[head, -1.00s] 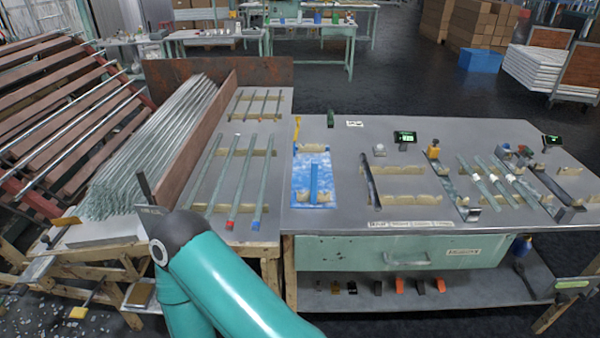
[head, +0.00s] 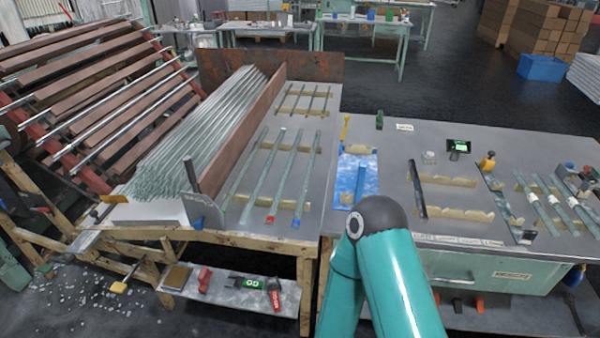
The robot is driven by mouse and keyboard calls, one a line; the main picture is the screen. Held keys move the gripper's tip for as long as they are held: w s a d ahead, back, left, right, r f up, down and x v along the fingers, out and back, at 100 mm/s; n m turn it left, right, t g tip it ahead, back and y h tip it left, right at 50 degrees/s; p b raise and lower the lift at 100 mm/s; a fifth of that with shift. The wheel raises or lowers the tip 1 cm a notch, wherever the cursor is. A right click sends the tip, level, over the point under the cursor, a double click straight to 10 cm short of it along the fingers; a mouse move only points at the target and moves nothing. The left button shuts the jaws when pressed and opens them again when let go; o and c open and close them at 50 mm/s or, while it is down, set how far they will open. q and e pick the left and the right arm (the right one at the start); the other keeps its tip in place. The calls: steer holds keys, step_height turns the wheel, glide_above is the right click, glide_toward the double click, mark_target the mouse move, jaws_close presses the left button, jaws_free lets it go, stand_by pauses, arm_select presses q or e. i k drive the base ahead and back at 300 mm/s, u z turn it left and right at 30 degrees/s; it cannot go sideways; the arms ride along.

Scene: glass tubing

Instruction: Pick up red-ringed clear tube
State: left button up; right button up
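The red-ringed clear tube (head: 285,176) lies lengthwise on the left bench in the head view. Its red end (head: 270,219) points toward me. It rests across two yellowish notched supports, between a tube with a blue end (head: 309,176) on its right and a plain clear tube on its left. One of my teal arms shows at the bottom centre, with its bent dark joint uppermost, to the right of the tube and apart from it in the picture. Neither gripper is in view, and I cannot tell which arm this is.
A sloped stack of glass tubes (head: 205,130) stands left of a brown upright divider (head: 240,140). The right workbench (head: 395,143) carries a blue mat (head: 346,190), tube supports and small displays. A tube rack (head: 80,95) stands far left. Open floor lies behind the benches.

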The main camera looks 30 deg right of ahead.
mark_target(270, 219)
steer(key=z, duration=0.35)
steer(key=i, duration=1)
steer(key=u, duration=0.35)
